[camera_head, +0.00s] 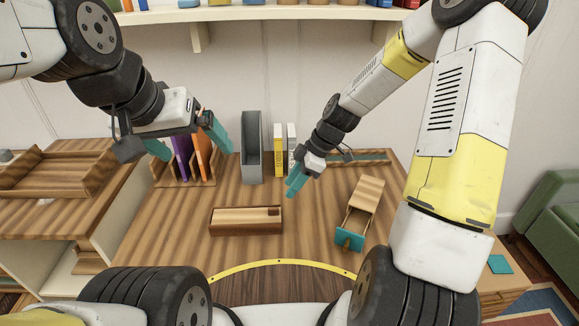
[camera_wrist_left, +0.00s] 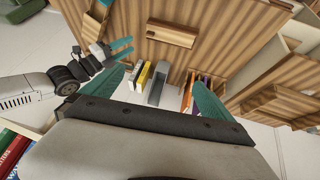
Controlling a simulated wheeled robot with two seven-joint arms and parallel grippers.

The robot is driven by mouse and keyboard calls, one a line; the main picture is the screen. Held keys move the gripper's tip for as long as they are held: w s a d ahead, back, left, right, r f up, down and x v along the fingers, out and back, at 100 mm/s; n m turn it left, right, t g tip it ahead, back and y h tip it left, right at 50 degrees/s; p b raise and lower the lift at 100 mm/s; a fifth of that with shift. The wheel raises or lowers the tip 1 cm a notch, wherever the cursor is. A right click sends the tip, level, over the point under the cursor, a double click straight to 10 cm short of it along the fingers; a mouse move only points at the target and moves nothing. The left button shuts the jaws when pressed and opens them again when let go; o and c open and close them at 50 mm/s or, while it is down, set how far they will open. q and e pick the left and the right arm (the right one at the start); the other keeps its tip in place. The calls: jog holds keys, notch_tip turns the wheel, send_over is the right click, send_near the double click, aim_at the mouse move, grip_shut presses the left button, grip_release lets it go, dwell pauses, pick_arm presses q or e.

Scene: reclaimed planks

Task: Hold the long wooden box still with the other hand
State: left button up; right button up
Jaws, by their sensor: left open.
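My left gripper (camera_head: 197,152) is open and empty, above the back left of the table by the upright books, well apart from the box. My right gripper (camera_head: 293,186) hangs over the table behind and to the right of the box, not touching it.
A small wooden box with a teal-fronted drawer part (camera_head: 350,238) sits right of the long box. Purple and orange books (camera_head: 183,160), a grey holder (camera_head: 251,150) and yellow and white books (camera_head: 279,150) stand along the back. Table (camera_head: 160,225) is clear left of the box.

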pick_arm(q)
jog(key=w+f+m+g, duration=0.2)
jog(key=w+f+m, duration=0.2)
jog(key=w, duration=0.3)
jog(key=m+g+y, duration=0.2)
jog(key=m+g, duration=0.2)
jog(key=m, duration=0.9)
send_over(244, 215)
notch_tip(244, 215, down, 26)
jog(key=shift+s+r, duration=0.1)
jog(key=shift+r, duration=0.05)
jog(key=shift+f, duration=0.75)
notch_tip(244, 215, down, 7)
jog(key=shift+r, duration=0.1)
jog(key=c, duration=1.7)
